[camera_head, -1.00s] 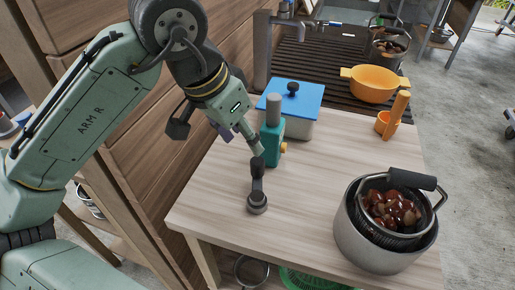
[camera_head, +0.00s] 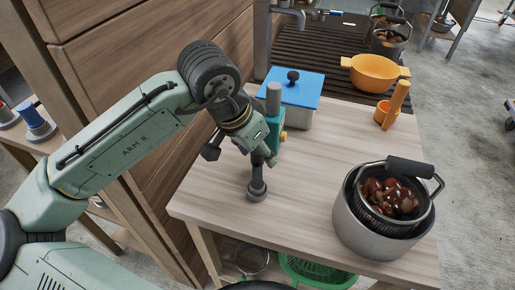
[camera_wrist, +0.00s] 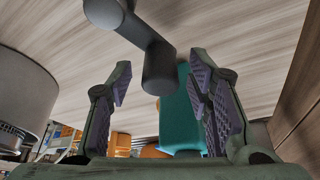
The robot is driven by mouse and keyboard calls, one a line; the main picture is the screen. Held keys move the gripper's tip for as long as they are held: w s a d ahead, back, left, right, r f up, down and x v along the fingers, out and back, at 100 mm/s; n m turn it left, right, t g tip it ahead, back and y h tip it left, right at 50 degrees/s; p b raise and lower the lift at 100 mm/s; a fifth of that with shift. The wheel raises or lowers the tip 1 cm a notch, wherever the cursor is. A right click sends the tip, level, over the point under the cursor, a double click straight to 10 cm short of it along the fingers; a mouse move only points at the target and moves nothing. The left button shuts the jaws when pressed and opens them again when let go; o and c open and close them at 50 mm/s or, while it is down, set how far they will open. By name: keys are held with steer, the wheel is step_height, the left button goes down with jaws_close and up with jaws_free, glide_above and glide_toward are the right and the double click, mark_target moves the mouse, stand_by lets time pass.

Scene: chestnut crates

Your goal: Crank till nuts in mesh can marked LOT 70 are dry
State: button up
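A mesh can (camera_head: 352,195) of glossy brown nuts (camera_head: 390,197) with a dark handle sits inside a grey metal pot (camera_head: 372,236) at the table's right. No LOT 70 mark is legible. A dark upright crank-like piece (camera_head: 257,190) with a round end stands near the table's left front. My gripper (camera_head: 264,152) is just above it, in front of a teal device (camera_head: 278,118). In the wrist view my gripper (camera_wrist: 160,82) is open, and the dark crank handle (camera_wrist: 158,66) shows between its fingers, with no visible contact. The teal device (camera_wrist: 180,112) lies beyond.
Further mesh cans with nuts (camera_head: 389,40) are at the back on a dark ribbed surface. The table's middle (camera_head: 300,165) is clear. Wooden drawers flank the left.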

jaws_close()
stand_by(0.4)
